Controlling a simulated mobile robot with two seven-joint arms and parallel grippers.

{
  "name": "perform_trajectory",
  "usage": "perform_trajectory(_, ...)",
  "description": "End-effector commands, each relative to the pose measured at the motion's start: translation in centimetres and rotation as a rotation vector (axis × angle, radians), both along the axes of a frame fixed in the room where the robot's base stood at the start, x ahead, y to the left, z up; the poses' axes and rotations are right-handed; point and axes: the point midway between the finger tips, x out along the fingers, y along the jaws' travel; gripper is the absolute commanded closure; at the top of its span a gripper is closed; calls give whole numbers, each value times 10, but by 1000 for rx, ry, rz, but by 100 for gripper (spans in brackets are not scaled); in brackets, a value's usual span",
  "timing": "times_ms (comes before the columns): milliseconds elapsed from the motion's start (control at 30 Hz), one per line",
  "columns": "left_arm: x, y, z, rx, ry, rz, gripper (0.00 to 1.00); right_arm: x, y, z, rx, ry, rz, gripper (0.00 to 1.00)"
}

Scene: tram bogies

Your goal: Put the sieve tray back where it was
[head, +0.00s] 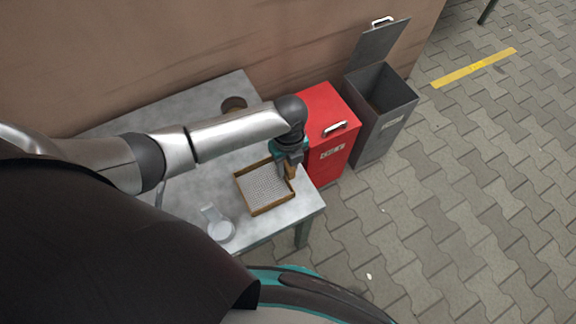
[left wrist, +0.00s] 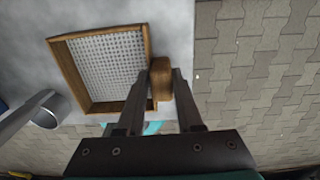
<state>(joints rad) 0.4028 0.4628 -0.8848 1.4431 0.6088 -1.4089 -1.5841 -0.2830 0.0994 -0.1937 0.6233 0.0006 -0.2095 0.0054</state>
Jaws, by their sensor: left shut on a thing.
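The sieve tray (head: 265,210) is a square wooden frame around a pale perforated mesh, near the right end of the grey table. It also shows in the left wrist view (left wrist: 90,105), at upper left. My left gripper (head: 290,168) is at the tray's right side, pointing down. In the left wrist view its fingers (left wrist: 161,82) are shut on a small wooden block at the frame's right edge, which looks like the tray's handle. Whether the tray touches the tabletop is unclear. My right gripper is not in view.
The grey table (head: 190,205) also holds a metal scoop (head: 220,230) in front and a brown round thing (head: 234,104) partly behind my arm. A shut red bin (head: 325,110) and a grey bin (head: 385,125) with its lid up stand right of the table.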

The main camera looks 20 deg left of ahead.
Motion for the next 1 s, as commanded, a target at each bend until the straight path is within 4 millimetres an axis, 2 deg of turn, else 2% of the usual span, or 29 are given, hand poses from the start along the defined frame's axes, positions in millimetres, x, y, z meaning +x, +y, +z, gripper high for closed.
perform_trajectory(100,1,0,2,-1,-2,0,100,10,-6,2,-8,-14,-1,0)
perform_trajectory(300,1,0,-2,-1,-2,0,100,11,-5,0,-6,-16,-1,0)
perform_trajectory(333,1,0,-2,-1,-2,0,62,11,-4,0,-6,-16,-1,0)
perform_trajectory(567,1,0,-1,-1,-2,0,37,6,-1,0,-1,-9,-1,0)
perform_trajectory(867,1,0,1,-1,-2,0,35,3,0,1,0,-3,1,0)
perform_trajectory(1000,2,0,18,-1,-4,0,35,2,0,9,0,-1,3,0)
